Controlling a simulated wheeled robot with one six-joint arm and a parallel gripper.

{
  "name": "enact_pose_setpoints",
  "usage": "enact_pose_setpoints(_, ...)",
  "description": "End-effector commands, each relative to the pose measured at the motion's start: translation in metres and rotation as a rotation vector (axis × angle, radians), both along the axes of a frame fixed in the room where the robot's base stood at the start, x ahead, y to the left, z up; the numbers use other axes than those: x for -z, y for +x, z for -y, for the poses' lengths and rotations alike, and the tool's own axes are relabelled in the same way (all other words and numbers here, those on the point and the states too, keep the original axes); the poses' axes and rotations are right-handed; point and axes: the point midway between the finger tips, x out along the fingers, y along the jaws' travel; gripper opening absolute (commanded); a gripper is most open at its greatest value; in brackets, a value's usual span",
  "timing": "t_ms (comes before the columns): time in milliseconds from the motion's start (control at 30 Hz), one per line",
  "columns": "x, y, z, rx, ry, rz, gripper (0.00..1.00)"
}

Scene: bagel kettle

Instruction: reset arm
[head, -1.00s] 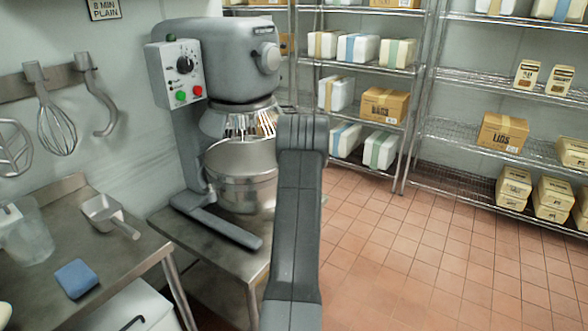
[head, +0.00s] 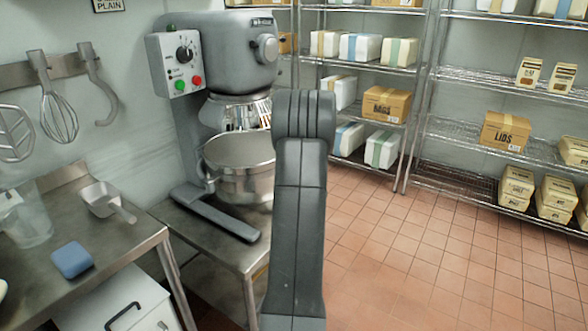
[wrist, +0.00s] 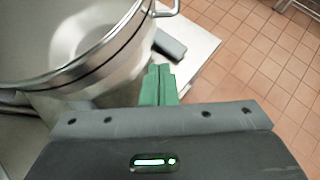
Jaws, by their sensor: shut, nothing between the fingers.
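In the wrist view, my gripper (wrist: 159,84) has its green fingers together, with nothing between them. The fingers point past the right side of the steel mixer bowl (wrist: 120,68), over the edge of its stand. In the head view, my grey arm rises in the middle and hides the right part of the bowl (head: 235,165); my gripper is not visible there. The grey mixer (head: 225,60) stands at the left with a control panel of red and green buttons.
A steel table (head: 130,235) at the lower left holds a scoop (head: 103,199), a clear jug (head: 28,220) and a blue sponge (head: 71,260). A whisk (head: 58,115) hangs on the wall. Wire shelves (head: 470,150) with boxes stand behind. The tiled floor (head: 420,260) at right is clear.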

Motion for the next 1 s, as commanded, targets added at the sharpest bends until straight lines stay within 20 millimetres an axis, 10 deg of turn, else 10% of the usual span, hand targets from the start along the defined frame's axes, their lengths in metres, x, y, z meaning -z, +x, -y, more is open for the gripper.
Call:
enact_pose_setpoints(533, -0.018, -0.023, 0.002, -0.001, 0.0, -0.001, 0.0)
enact_pose_setpoints(1000, 0.002, 0.001, 0.0, 0.0, 0.0, -0.002, 0.0)
